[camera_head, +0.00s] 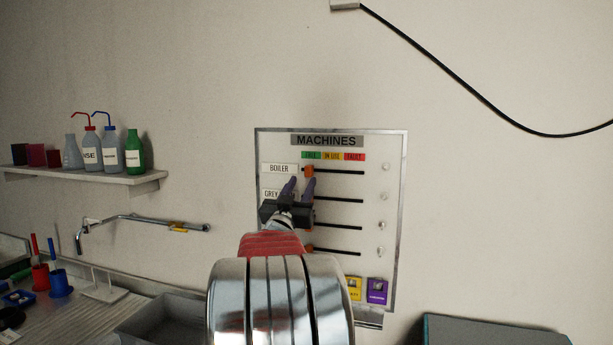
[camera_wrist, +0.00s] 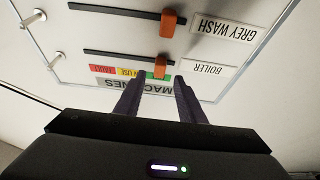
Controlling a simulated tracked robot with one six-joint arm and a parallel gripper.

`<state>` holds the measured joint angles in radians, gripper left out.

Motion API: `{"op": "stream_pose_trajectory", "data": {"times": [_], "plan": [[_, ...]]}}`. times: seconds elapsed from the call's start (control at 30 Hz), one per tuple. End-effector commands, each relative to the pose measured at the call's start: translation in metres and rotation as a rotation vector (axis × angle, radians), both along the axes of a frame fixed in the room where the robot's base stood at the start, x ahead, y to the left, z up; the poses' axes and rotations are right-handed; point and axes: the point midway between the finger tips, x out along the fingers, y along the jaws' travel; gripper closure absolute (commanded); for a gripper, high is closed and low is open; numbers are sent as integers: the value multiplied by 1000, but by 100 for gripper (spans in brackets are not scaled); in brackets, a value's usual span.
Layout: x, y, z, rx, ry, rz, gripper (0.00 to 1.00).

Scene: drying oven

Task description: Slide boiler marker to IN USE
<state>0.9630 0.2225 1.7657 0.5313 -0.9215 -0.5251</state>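The MACHINES board (camera_head: 400,220) hangs on the wall. The orange boiler marker (camera_head: 309,171) sits at the left end of the top slot, beside the BOILER label (camera_head: 279,169) and under the green label (camera_head: 312,155). The yellow IN USE label (camera_head: 332,156) is just right of the green one. My gripper (camera_head: 299,182) is open and empty in front of the board, just below the marker. In the wrist view, which shows the board upside down, the boiler marker (camera_wrist: 160,67) lies just beyond and between the purple fingertips (camera_wrist: 156,82). I cannot tell whether they touch it.
The GREY WASH marker (camera_wrist: 168,22) sits on the slot below the boiler slot. More slots and an orange marker (camera_head: 309,250) are lower, partly hidden by my arm. A shelf (camera_head: 100,178) with bottles and a tap (camera_head: 150,219) are at left. The wall above the board is clear.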

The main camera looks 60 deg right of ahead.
Motion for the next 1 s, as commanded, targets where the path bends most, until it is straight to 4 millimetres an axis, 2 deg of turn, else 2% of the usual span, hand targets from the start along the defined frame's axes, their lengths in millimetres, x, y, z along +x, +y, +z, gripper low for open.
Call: {"op": "stream_pose_trajectory", "data": {"times": [0.2, 0.43, 0.87, 1.0], "plan": [[3, -26, 10, -1, -1, -2, 64], [7, -46, 19, 0, 1, 0, 64], [8, -51, 22, 0, 0, 0, 64], [9, -51, 22, 0, 0, 1, 74]]}}
